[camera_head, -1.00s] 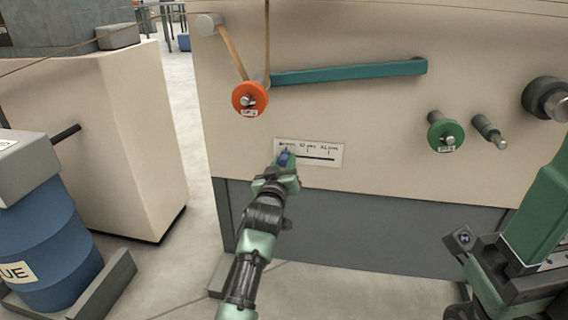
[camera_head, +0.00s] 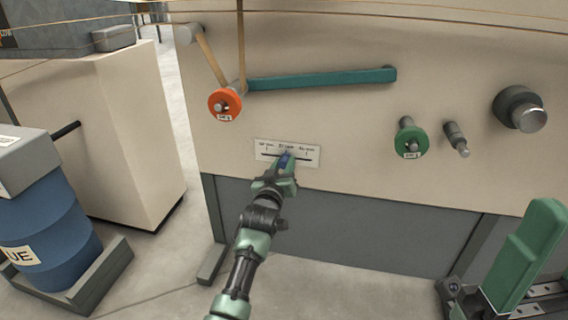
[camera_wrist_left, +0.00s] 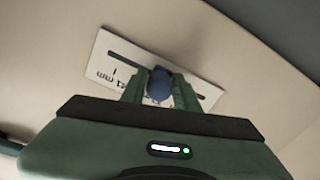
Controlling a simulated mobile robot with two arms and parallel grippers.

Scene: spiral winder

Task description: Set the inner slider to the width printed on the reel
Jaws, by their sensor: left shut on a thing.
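A white scale plate (camera_head: 306,153) with a dark slot and printed width marks sits on the cream machine front. The blue slider knob (camera_head: 285,160) is near the middle of the slot, close to the middle mark; the digits are too small to read surely. My left gripper (camera_head: 283,166) is shut on the knob. In the left wrist view its fingers stand on both sides of the blue knob (camera_wrist_left: 159,84), in front of the plate (camera_wrist_left: 118,62). An orange reel (camera_head: 224,103) and a green reel (camera_head: 411,139) carry small labels that I cannot read.
A teal bar (camera_head: 320,79) runs above the plate. Grey knobs and a peg (camera_head: 456,138) stick out at the right. A blue drum (camera_head: 48,225) stands at the lower left. The panel around the plate is clear.

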